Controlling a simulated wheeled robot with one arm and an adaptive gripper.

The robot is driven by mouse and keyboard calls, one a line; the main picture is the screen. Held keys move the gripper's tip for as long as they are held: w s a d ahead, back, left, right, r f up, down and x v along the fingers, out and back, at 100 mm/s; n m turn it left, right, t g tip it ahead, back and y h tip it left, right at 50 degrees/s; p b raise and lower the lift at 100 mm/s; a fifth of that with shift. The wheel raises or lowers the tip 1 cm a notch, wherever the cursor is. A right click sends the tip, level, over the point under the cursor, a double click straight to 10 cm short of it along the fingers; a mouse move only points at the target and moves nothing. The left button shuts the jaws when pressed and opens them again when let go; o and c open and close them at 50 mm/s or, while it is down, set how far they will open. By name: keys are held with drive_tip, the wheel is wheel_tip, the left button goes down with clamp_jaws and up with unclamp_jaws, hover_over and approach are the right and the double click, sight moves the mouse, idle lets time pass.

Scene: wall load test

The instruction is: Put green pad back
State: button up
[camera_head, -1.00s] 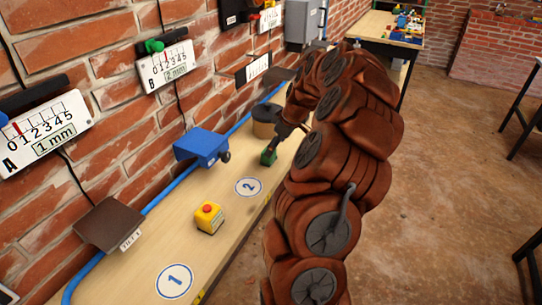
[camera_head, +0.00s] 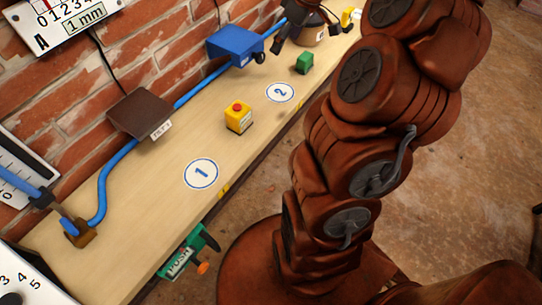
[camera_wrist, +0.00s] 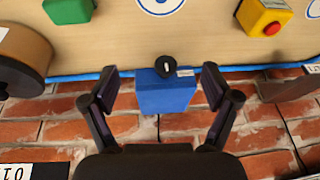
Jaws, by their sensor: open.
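The green pad (camera_head: 304,62) is a small green block on the wooden bench, just beyond the circle marked 2. In the wrist view the green pad (camera_wrist: 68,10) is cut by the top left edge. My gripper (camera_wrist: 160,75) is open and empty, with its two dark fingers spread. The blue box on the wall (camera_wrist: 166,97) shows between the fingers; I cannot tell how far it is from them. In the head view my gripper is near the blue box (camera_head: 235,46), apart from the pad and partly cut off by the top edge.
A yellow box with a red button (camera_head: 238,117) stands between circle 2 and circle 1 (camera_head: 201,173). A dark tilt plate (camera_head: 140,112) and a blue pipe (camera_head: 120,160) line the wall. A green push device (camera_head: 182,258) hangs at the bench's front edge. A round wooden block (camera_wrist: 28,52) is beside the pad.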

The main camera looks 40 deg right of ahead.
drive_tip(key=s+a+g, duration=0.1)
drive_tip(key=s+a, duration=0.4)
drive_tip(key=a, duration=0.5)
drive_tip(key=s+a+g, duration=0.2)
drive_tip(key=s+a, duration=0.3)
drive_tip(key=a, duration=0.5)
drive_tip(key=s+a+f+m+g+h, duration=0.1)
drive_tip(key=s+a+f+m, duration=0.1)
drive_tip(key=s, duration=0.6)
drive_tip(key=s+a+f+m+g+h, duration=0.1)
drive_tip(key=s+a, duration=0.3)
drive_tip(key=s, duration=0.5)
drive_tip(key=shift+s+a+f+m, duration=0.15)
drive_tip(key=shift+f+m, duration=0.35)
drive_tip(key=shift+f, duration=0.3)
drive_tip(key=shift+r+p, duration=0.55)
drive_tip(key=shift+r, duration=0.05)
